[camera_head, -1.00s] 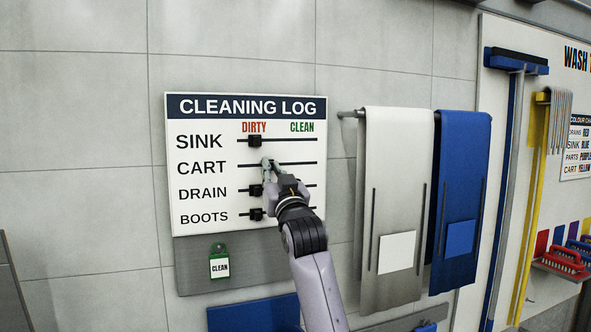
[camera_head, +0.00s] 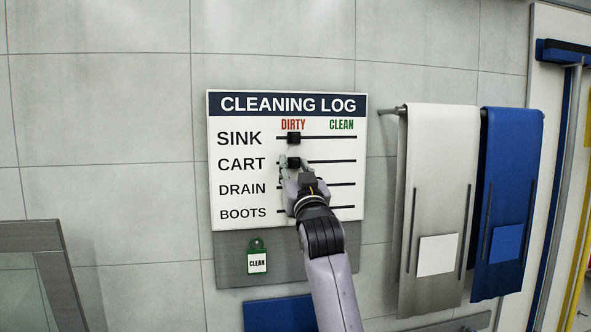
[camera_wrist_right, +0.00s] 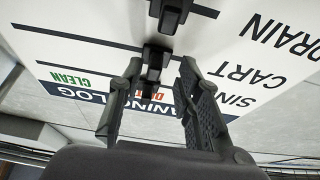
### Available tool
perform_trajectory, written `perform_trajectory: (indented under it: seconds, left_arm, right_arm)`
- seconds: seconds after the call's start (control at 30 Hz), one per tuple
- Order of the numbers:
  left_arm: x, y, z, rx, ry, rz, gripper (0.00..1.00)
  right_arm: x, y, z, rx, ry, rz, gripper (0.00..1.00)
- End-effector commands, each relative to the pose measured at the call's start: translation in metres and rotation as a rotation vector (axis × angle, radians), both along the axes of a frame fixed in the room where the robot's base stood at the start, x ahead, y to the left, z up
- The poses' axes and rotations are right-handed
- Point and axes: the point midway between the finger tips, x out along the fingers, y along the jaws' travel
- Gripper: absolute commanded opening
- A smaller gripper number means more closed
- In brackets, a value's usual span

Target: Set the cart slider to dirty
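The cleaning log board (camera_head: 236,203) hangs on the wall. The black cart slider knob (camera_head: 293,162) sits at the left, DIRTY end of its line, directly below the sink knob (camera_head: 293,138). My right gripper (camera_head: 292,168) is at the cart knob with its fingers on either side of it. In the right wrist view, the gripper (camera_wrist_right: 160,75) is open, with the cart knob (camera_wrist_right: 156,55) between the spread fingertips and gaps showing beside it. The drain and boots knobs are hidden behind my right gripper in the head view. My left gripper is out of view.
A grey towel (camera_head: 440,180) and a blue towel (camera_head: 508,180) hang from a rail to the right. A grey-framed panel (camera_head: 60,290) stands at lower left.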

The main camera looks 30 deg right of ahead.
Motion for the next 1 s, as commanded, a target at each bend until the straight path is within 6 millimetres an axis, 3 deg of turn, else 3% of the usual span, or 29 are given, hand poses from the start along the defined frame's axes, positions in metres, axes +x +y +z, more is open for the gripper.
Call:
perform_trajectory:
  seconds: [0.33,0.8,1.0]
  left_arm:
    - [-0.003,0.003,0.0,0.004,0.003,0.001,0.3]
    - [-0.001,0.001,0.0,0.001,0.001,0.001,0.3]
    - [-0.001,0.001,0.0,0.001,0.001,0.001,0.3]
  right_arm:
    - [-0.01,0.002,-0.006,0.001,0.001,-0.001,0.32]
    - [-0.088,0.022,-0.038,0.001,0.0,0.001,0.32]
    - [-0.105,0.026,-0.046,0.0,0.001,0.001,0.32]
